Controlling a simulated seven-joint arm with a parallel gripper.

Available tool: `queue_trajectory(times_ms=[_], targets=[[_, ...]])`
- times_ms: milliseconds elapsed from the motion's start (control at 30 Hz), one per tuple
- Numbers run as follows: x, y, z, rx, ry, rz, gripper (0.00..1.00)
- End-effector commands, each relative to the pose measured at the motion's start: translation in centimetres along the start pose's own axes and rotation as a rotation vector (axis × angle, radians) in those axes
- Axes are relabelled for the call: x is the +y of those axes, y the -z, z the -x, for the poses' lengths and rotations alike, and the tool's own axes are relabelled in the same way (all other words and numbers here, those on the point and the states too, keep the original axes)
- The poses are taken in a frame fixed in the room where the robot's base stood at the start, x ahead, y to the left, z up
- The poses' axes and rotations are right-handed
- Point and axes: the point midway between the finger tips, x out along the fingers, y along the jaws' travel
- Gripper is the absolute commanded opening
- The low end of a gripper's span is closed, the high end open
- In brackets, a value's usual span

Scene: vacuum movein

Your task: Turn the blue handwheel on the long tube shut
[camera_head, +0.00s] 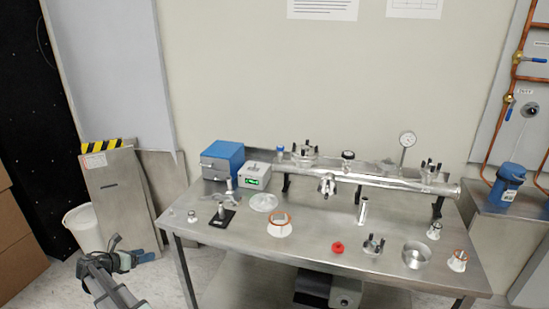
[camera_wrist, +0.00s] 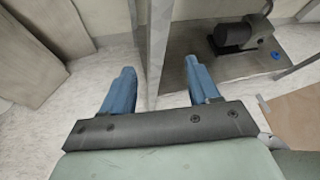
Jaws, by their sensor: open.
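The long tube (camera_head: 375,180) is a shiny metal pipe lying across the back of the steel table, held on dark stands. A small blue part (camera_head: 280,149), which looks like the blue handwheel, stands at its left end; its turn position is too small to tell. My gripper (camera_head: 142,257) is low at the left, beside the table and well below the tube. In the wrist view my gripper (camera_wrist: 160,72) has its two blue fingers apart with nothing held. A table leg shows between and beyond them. The wrist view does not show the tube or handwheel.
A blue box (camera_head: 222,159) and a display unit (camera_head: 254,176) stand left of the tube. Loose fittings, a red knob (camera_head: 338,247) and a bowl (camera_head: 416,254) are on the tabletop. A gauge (camera_head: 407,140) rises at the right. Panels and a white bin (camera_head: 84,225) flank my arm.

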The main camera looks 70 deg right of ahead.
Motion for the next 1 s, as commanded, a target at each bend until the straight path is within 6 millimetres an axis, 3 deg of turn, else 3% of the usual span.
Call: queue_trajectory(times_ms=[33, 100, 333, 467, 767, 1000], targets=[[0.6, -2.8, -0.3, -0.034, 0.011, 0.028, 0.60], [0.7, -5.9, -0.4, -0.076, 0.027, 0.073, 0.60], [0.5, -14.4, -1.0, -0.180, 0.093, 0.181, 0.60], [-0.8, -18.3, -2.9, -0.209, 0.153, 0.175, 0.60], [-5.7, -24.8, -10.0, -0.230, 0.299, 0.015, 0.60], [-12.9, -31.6, -17.7, -0.271, 0.468, -0.167, 0.60]])
